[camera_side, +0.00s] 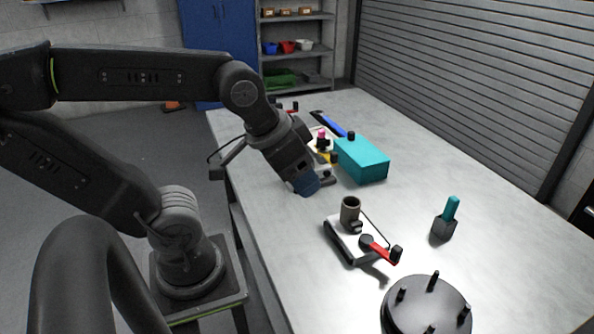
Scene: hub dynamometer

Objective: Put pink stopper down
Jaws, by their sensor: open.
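A small pink stopper (321,133) with a dark lower part shows just beyond my gripper, left of a teal box; what it rests on is partly hidden. My gripper (311,182) points down and to the right over the near left part of the table. A dark blue piece shows at its tip; I cannot tell whether it is part of the gripper. My jaws are open and apart from the pink stopper, and the wrist hides much of the area behind them.
The teal box (362,160) with a black knob stands right of my gripper. A white fixture (345,241) with a grey-brown cup and red lever sits nearer. A teal-handled piece (446,218) and a black studded hub (426,308) stand right.

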